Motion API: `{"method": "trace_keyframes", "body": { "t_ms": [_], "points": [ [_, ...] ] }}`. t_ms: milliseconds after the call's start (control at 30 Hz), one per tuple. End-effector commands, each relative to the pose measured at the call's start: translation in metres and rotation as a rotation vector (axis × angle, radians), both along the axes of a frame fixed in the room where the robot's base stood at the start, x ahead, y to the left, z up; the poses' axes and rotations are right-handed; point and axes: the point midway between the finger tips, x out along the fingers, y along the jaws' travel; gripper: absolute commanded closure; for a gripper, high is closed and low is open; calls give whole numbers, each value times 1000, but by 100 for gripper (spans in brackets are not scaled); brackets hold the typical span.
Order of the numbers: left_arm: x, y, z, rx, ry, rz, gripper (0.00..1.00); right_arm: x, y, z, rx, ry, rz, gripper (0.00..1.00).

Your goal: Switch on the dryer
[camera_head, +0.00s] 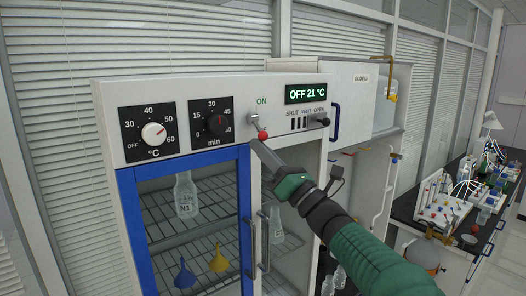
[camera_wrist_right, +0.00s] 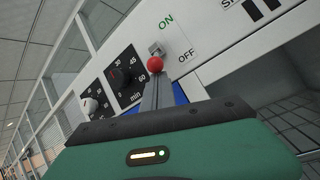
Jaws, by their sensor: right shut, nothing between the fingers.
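The dryer is a white cabinet (camera_head: 200,88) with a blue-framed glass door on the left. Its green display (camera_head: 306,94) reads OFF 21 °C. The power switch, a small lever with a red ball tip (camera_head: 263,135), hangs below the ON label, tip pointing down. In the right wrist view the red ball (camera_wrist_right: 155,64) sits beside the OFF label, just beyond the fingertips. My right gripper (camera_head: 256,145) is shut and empty, with its tip just below the red ball; I cannot tell whether they touch. My left gripper is not in view.
A temperature knob (camera_head: 153,133) and a minute knob (camera_head: 217,125) are left of the switch. A vent slider (camera_head: 318,120) is to its right. Door handles (camera_head: 264,240) stick out below. A bench with glassware (camera_head: 450,205) stands at the right.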

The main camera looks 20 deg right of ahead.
Motion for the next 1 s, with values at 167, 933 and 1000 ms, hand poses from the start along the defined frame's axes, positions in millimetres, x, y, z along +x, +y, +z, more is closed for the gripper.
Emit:
{"method": "trace_keyframes", "body": {
  "t_ms": [167, 933, 1000],
  "points": [
    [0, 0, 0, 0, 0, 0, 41, -1, -3, 1, -7, 23, -1, 100],
    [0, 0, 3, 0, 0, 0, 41, -16, -8, 20, -70, 196, -1, 100],
    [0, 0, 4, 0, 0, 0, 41, -20, -10, 27, -94, 252, -3, 100]
  ]
}}
